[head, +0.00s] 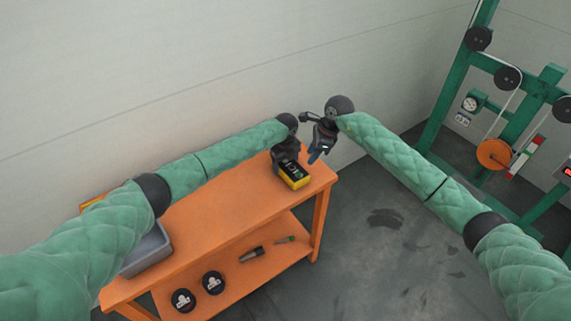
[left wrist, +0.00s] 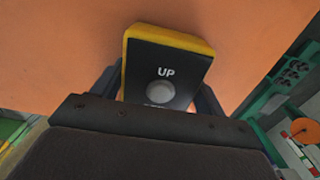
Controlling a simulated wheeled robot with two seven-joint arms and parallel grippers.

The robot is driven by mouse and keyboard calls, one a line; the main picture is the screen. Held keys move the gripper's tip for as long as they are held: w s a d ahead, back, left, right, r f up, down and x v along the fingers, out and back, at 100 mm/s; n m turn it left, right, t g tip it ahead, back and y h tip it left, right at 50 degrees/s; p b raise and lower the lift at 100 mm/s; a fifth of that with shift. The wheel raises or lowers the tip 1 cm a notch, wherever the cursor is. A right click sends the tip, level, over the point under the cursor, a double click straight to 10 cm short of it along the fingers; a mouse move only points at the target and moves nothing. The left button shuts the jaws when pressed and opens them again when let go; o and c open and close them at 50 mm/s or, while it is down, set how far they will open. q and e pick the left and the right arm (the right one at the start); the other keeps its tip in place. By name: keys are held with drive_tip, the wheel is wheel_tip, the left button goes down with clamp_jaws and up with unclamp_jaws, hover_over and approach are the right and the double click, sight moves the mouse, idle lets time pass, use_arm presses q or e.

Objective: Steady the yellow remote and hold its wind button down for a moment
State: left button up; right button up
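The yellow remote (head: 296,180), with a black face, is at the right end of the orange bench. My left gripper (head: 286,158) is over its far part, and in the left wrist view the fingers lie close along both sides of the remote (left wrist: 165,65), apparently shut on it. That view shows the word UP and a round grey button (left wrist: 160,92); lettering below it is cut off by the gripper. My right gripper (head: 318,152) is just right of the remote, higher up and apart from it; its finger gap is too small to read.
The orange bench (head: 215,200) has a grey bin (head: 148,250) on its left. Its lower shelf holds two black round items (head: 198,291) and small tools (head: 265,248). The green strander frame (head: 455,85) stands at the right, with open floor (head: 385,255) between.

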clamp_jaws()
idle(1.5)
